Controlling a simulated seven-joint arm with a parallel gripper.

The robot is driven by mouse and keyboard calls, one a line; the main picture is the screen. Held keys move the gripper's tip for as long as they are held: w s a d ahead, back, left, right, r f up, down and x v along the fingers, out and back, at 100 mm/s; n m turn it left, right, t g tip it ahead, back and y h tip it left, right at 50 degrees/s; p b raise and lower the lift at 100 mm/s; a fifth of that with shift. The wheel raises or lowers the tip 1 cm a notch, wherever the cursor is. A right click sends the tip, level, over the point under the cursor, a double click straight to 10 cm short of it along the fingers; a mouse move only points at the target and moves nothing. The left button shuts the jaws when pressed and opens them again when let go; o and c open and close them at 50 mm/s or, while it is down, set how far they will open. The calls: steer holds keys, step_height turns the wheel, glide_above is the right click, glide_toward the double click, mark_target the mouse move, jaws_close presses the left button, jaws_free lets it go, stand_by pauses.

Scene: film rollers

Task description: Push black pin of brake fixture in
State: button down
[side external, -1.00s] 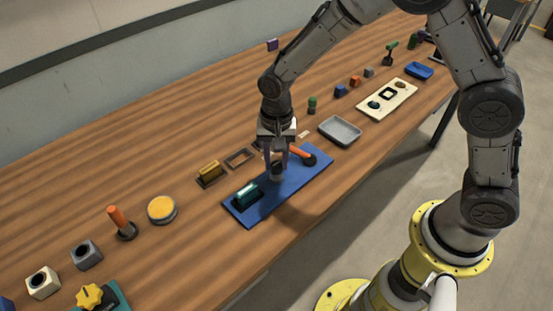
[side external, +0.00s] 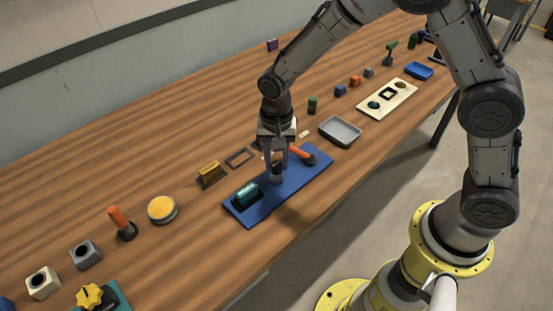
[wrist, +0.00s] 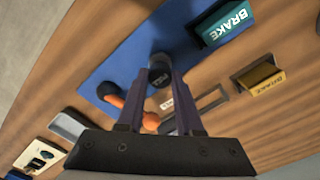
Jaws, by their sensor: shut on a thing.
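The brake fixture is a blue board (side external: 300,181) on the table, also seen in the wrist view (wrist: 105,62). A teal block marked BRAKE (side external: 246,194) sits at its near-left end and shows in the wrist view (wrist: 224,24). The black pin (side external: 277,168) stands near the board's middle, with a grey part below it. In the wrist view the pin (wrist: 160,77) is seen end-on between the fingertips. My gripper (side external: 276,171) points down over the board and is shut on the pin. How deep the pin sits is hard to tell.
An orange lever (side external: 301,153) stands on the board close right of my gripper. A grey tray (side external: 340,130) lies to the right.

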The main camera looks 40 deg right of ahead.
mark_target(277, 164)
steer(key=shift+f, duration=0.9)
steer(key=c, duration=0.6)
jaws_free()
steer(key=shift+o, duration=0.2)
steer(key=shift+r, duration=0.1)
step_height(277, 164, up, 14)
